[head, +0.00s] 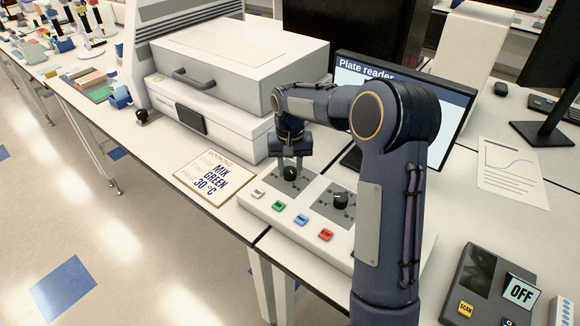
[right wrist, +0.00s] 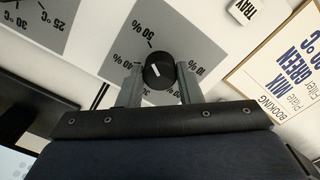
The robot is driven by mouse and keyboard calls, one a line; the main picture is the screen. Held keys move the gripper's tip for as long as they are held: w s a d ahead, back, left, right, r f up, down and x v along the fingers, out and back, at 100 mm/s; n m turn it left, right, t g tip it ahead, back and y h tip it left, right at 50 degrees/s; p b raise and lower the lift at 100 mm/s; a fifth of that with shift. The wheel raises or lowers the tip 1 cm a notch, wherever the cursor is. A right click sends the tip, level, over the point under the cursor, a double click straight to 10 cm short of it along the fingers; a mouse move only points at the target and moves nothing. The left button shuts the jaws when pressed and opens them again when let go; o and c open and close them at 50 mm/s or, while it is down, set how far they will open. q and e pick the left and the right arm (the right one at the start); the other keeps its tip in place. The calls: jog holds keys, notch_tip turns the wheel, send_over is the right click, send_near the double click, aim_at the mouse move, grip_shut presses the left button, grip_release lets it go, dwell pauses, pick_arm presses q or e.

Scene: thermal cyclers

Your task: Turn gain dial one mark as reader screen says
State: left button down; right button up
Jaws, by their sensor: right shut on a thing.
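The gain dial (head: 291,173) is the black knob on a grey plate with percent marks, at the left of the white control panel. My right gripper (head: 291,160) comes down from above, shut on the dial with one finger on each side. The plate reader screen (head: 455,98) stands behind my right arm, which hides most of its text below the title "Plate reader". My left gripper is out of view.
A second black dial (head: 340,200) with °C marks sits right of the gain dial. White, green, blue and red buttons (head: 302,220) line the panel's front. A booking card (head: 212,178) lies to the left. The large white instrument (head: 235,60) stands behind.

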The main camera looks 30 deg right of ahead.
aim_at(290, 170)
jog(key=o, duration=1)
notch_tip(290, 170, up, 8)
jog(key=shift+f+b, duration=0.25)
jog(key=shift+b, duration=0.1)
jog(key=shift+r, duration=0.2)
